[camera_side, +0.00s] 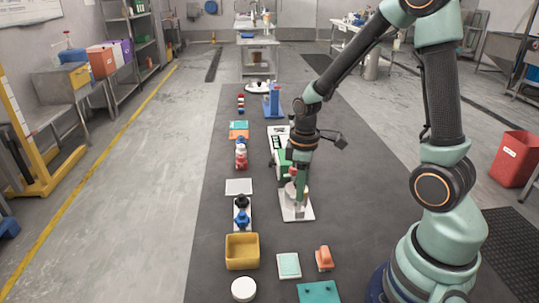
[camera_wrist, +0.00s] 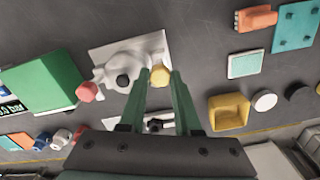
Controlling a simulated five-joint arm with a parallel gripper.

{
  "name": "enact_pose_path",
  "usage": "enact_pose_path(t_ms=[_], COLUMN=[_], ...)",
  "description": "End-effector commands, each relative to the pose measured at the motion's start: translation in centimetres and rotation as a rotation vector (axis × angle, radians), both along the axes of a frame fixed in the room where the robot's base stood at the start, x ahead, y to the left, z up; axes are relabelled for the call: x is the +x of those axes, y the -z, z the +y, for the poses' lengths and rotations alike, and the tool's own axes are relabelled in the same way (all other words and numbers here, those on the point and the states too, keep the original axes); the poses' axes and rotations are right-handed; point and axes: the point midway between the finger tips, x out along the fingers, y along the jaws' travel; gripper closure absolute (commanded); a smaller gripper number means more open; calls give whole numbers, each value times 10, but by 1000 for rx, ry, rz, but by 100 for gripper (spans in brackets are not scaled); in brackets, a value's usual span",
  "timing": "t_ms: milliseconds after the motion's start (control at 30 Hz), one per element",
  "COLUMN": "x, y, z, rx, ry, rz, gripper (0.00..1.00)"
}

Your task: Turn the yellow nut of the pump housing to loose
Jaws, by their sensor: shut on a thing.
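The pump housing (camera_wrist: 128,60) is a pale grey body on a white plate (camera_wrist: 103,50), left of centre in the wrist view. The yellow nut (camera_wrist: 160,75) is on its right side, between my fingertips. My gripper (camera_wrist: 159,78) is shut on this nut. A black knob (camera_wrist: 123,81) and a pink-red nut (camera_wrist: 87,92) also show on the housing. In the side view my gripper (camera_side: 299,192) reaches down over the plate (camera_side: 305,215). There my gripper and arm hide much of the housing, and I cannot make out the yellow nut.
A green box (camera_wrist: 42,80) stands left of the housing in the wrist view. A yellow bin (camera_side: 242,251), a white disc (camera_side: 243,289), a pale green tile (camera_side: 289,265), an orange block (camera_side: 323,258) and a teal plate (camera_side: 318,292) lie nearer the side camera. Dark mat is bare between them.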

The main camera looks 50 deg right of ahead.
Motion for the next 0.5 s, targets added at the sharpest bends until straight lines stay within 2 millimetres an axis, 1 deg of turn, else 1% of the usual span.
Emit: enact_pose_path(t_ms=[200, 500], x=[0, 0], y=[-1, -1], z=[0, 0], rx=[0, 0], ry=[-197, -412], rz=[-1, -1], gripper=[100, 100])
